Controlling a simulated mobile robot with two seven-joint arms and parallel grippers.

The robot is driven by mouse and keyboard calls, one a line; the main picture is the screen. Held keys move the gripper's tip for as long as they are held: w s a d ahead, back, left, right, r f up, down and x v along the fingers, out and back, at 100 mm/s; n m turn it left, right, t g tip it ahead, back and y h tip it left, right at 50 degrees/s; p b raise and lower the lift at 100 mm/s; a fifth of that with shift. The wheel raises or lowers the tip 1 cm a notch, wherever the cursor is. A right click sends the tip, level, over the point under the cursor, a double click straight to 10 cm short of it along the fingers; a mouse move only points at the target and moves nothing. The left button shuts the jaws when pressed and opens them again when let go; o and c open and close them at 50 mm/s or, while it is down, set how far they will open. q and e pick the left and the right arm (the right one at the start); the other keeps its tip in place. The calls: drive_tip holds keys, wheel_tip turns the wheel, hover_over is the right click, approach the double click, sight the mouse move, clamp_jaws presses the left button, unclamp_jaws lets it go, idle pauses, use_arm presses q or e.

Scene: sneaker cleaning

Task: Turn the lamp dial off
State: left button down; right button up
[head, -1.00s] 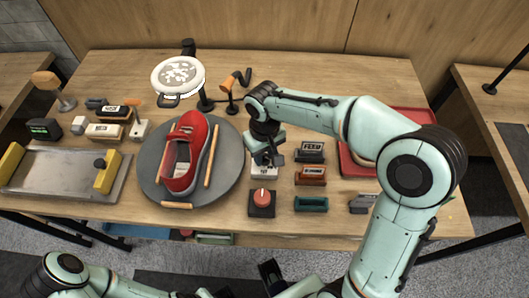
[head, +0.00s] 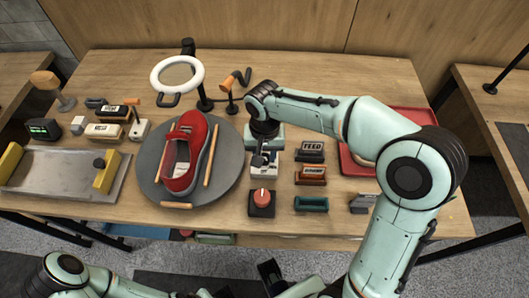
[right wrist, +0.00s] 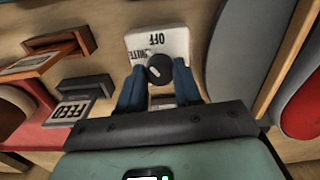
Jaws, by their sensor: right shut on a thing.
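The lamp dial is a white block (head: 263,168) with a round black knob (right wrist: 160,70). It sits on the table right of the round grey mat, and "OFF" is printed on it in the right wrist view. My right gripper (right wrist: 158,86) has its blue fingers on both sides of the knob and is shut on it. In the head view the right gripper (head: 264,157) points down at the dial and hides part of it. The ring lamp (head: 155,78) has a white ring around a see-through lens. My left gripper is not in view.
A red sneaker (head: 186,152) lies on the round grey mat (head: 150,190). A red-topped dial (head: 262,197) stands just in front of the lamp dial. Labelled blocks (head: 310,152) stand to its right. A red tray (head: 350,160) lies further right, partly behind my arm.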

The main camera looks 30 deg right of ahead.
sight(265, 156)
drive_tip(key=m, duration=0.6)
drive_tip(key=shift+r, duration=0.1)
idle(0.5)
drive_tip(key=o, duration=1)
drive_tip(key=shift+o, duration=0.2)
wheel_tip(265, 156, up, 13)
drive_tip(key=p, duration=0.2)
drive_tip(key=shift+r, duration=0.2)
drive_tip(key=shift+f, duration=0.1)
